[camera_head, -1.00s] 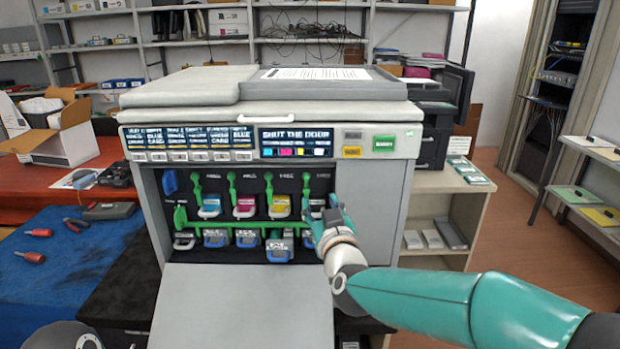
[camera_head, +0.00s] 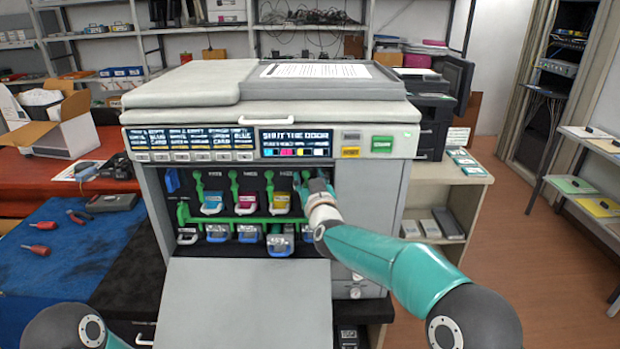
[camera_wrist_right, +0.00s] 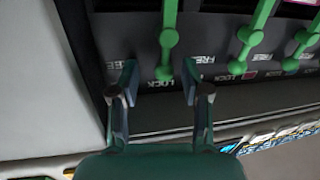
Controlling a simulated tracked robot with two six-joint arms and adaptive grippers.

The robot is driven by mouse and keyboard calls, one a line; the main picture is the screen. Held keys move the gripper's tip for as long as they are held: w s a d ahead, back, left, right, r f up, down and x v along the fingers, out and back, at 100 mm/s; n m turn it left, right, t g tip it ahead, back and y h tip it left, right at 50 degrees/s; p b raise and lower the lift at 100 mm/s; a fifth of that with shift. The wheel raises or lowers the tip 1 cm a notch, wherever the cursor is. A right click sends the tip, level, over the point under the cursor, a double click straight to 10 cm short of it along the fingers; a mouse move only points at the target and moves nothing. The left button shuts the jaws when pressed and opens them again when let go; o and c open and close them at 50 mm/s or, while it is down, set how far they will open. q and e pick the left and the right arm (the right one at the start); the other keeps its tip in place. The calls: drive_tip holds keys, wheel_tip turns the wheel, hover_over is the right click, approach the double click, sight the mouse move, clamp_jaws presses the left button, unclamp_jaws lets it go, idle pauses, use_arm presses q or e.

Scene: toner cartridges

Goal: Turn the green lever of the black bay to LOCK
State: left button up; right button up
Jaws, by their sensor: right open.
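The printer's open front shows a row of bays with green levers above them. The black bay's green lever (camera_wrist_right: 169,30) hangs between the fingers of my right gripper (camera_wrist_right: 159,70) in the right wrist view. The gripper is open, with one finger on each side of the lever's round end; I cannot tell whether either touches it. FREE and LOCK labels show beside the levers; which one this lever points to is unclear. In the head view my right gripper (camera_head: 309,178) covers most of that lever and the black bay. My left gripper is out of view.
Neighbouring green levers (camera_wrist_right: 251,35) stand close beside my right gripper. A green horizontal bar (camera_head: 230,221) runs below the cartridges. The printer door (camera_head: 245,305) hangs open in front. A blue mat (camera_head: 75,262) with tools lies at left.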

clamp_jaws()
drive_tip(key=shift+a+r+n+p, duration=0.15)
drive_tip(key=shift+r+n+p, duration=0.15)
drive_tip(key=shift+p, duration=0.45)
drive_tip(key=shift+a+f+n+p, duration=0.1)
drive_tip(key=shift+f+n+p, duration=0.05)
drive_tip(key=shift+n+p, duration=0.3)
drive_tip(key=shift+f, duration=0.1)
unclamp_jaws()
drive_tip(key=shift+s, duration=0.15)
